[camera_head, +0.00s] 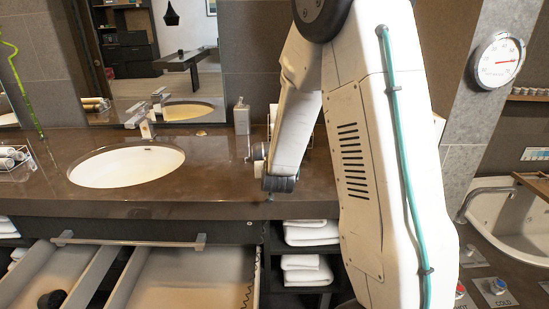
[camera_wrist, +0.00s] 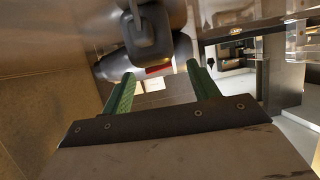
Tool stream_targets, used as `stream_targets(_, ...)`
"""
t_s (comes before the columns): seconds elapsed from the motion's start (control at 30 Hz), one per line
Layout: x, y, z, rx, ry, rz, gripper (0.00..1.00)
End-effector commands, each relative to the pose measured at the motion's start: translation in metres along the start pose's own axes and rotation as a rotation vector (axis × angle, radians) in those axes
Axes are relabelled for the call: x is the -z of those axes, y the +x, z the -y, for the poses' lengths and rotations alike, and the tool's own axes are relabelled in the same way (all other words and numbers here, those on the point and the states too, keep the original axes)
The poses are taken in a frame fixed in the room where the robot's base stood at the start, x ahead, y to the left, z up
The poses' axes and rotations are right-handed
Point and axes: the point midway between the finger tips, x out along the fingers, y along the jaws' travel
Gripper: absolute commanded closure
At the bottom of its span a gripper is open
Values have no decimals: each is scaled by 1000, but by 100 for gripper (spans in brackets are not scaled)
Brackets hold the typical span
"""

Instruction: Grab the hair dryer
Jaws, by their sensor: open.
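My gripper (camera_wrist: 160,82) shows in the wrist view with its two green fingers apart and nothing held between them. Just beyond the fingertips, at the top of that view, is a dark grey rounded body with a blocky part and a small red patch; it looks like the hair dryer (camera_wrist: 150,40). It is cut off by the top edge, and I cannot tell whether a finger touches it. In the head view the hair dryer cannot be made out with certainty, and my arm hides the gripper's fingers.
A brown counter (camera_head: 215,190) holds a sink (camera_head: 127,167) and a soap bottle (camera_head: 241,117).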

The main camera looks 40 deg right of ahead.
Motion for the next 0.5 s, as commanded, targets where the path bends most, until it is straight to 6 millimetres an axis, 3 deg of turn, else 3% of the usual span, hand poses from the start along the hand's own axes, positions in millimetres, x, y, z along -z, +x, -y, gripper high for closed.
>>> stream_targets(0.23, 1, 37, 2, 2, -1, 2, 40)
stream_targets(0.5, 2, 45, 2, 3, 0, 2, 40)
